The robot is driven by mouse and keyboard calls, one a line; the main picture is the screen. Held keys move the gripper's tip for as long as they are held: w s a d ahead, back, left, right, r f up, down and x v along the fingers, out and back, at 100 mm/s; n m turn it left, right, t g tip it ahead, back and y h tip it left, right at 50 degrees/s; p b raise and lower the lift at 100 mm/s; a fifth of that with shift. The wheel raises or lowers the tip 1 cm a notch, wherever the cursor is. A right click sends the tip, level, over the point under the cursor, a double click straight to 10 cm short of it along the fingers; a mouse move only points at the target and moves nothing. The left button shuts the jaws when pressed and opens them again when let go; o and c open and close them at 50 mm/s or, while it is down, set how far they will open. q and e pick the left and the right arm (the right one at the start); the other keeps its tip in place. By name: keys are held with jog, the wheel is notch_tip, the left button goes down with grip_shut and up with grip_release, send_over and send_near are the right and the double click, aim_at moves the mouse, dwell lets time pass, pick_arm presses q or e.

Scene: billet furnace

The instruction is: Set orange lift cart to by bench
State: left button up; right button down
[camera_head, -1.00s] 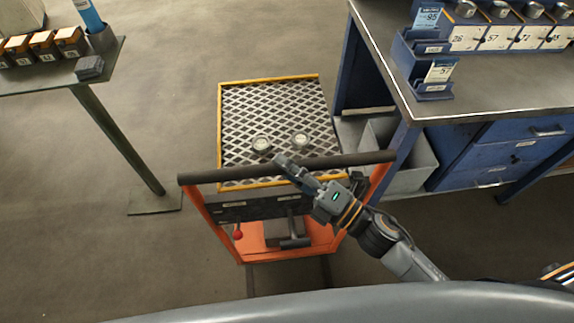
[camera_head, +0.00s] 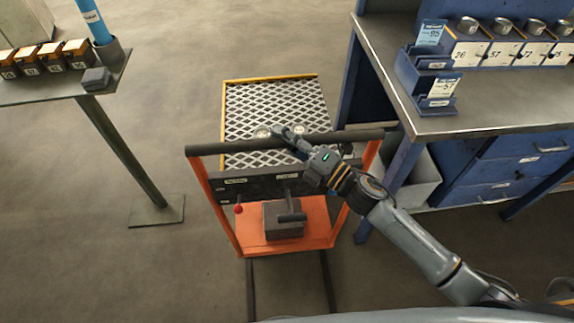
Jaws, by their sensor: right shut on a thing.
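The orange lift cart (camera_head: 284,241) stands on the floor in the middle, with a mesh platform (camera_head: 270,98) edged in yellow and a dark push bar (camera_head: 228,147) nearest me. Two small round metal pieces (camera_head: 263,132) sit on the platform. My right gripper (camera_head: 287,137) is shut on the push bar, right of its middle. The blue bench (camera_head: 491,124) stands right of the cart, its near leg close beside the cart's right upright. My left gripper is not in view.
A grey bin (camera_head: 420,182) is under the bench. Floor between cart and left table is clear.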

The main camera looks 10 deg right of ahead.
jog(key=w+f+b, duration=0.1)
jog(key=w+b, duration=0.2)
jog(key=w, duration=0.7)
jog(key=shift+w+d, duration=0.15)
jog(key=shift+w, duration=0.25)
jog(key=c, duration=1.4)
grip_release()
jog(key=shift+w, duration=0.1)
jog(key=o, duration=0.3)
jog(key=shift+w, duration=0.1)
jog(key=shift+w+d+r, duration=0.1)
jog(key=shift+s+r, duration=0.1)
jog(key=shift+s, duration=0.1)
jog(key=v, duration=1.2)
jog(key=shift+w, duration=0.1)
